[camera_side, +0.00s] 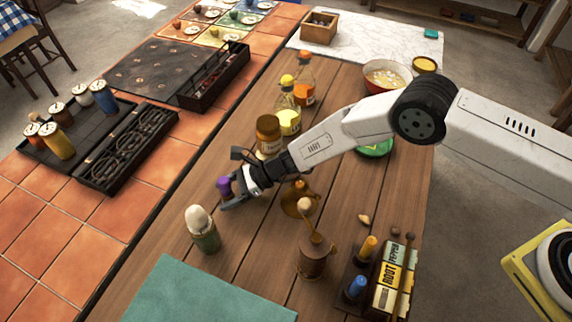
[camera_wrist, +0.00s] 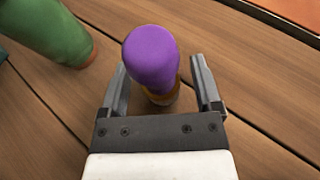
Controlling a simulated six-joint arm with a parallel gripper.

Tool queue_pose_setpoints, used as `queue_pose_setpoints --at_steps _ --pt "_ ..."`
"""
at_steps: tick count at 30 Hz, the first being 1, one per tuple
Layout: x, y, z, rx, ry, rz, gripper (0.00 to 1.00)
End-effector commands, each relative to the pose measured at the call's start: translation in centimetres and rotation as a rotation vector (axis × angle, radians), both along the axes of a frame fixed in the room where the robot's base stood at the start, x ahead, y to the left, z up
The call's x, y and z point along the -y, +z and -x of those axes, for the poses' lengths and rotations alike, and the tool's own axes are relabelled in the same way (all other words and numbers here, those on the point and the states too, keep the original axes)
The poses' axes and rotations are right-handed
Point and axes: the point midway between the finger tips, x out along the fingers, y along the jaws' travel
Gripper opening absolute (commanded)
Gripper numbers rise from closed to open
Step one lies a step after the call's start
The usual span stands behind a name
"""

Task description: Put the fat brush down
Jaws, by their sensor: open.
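A short, thick piece with a rounded purple top (camera_side: 224,186) stands upright on the wooden table; I take it for the fat brush. In the wrist view its purple top (camera_wrist: 151,58) hides most of its yellow-orange lower part. My gripper (camera_side: 236,194) is low over the table with its jaws around this piece. In the wrist view my gripper (camera_wrist: 160,80) is open, one finger on each side, with a gap showing at both sides. The foot of the piece is partly hidden in the side view.
A green pot-like piece with a cream top (camera_side: 203,229) stands close by; its green side (camera_wrist: 48,32) shows in the wrist view. A brown jar (camera_side: 268,134) and sauce bottles (camera_side: 289,112) stand behind. A teal mat (camera_side: 205,292) lies in front.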

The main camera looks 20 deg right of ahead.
Motion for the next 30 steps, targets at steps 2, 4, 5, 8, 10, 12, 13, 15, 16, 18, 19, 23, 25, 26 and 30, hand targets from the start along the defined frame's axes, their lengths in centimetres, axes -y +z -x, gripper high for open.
queue_pose_setpoints --at_steps 2,4,5,8,10,12,13,15,16,18,19,23,25,26,30 --pt "0.0 0.2 0.0 0.0 0.0 0.0 0.82" --pt "0.2 0.3 0.0 0.0 -0.001 0.0 0.82" --pt "0.3 0.4 0.0 0.0 -0.001 0.0 0.82" --pt "0.8 0.6 0.0 0.0 -0.001 0.001 0.82" --pt "1.3 0.8 0.1 0.0 -0.001 0.001 0.82" --pt "2.0 1.1 0.1 -0.001 -0.001 0.0 0.82" --pt "2.3 1.2 0.2 -0.001 -0.001 0.0 0.82" --pt "2.9 1.5 0.3 0.001 -0.002 0.0 0.82" --pt "3.3 1.7 0.3 0.0 -0.002 0.001 0.82" --pt "4.2 2.0 0.3 0.0 -0.002 0.0 0.82" --pt "4.6 2.2 0.4 0.001 -0.002 0.0 0.82" --pt "6.2 2.9 0.5 0.001 -0.004 0.0 0.82" --pt "7.1 3.3 0.7 0.001 -0.003 -0.001 0.82" --pt "7.6 3.4 0.7 0.001 -0.002 0.0 0.82" --pt "9.2 4.1 0.9 0.001 -0.003 0.0 0.82"
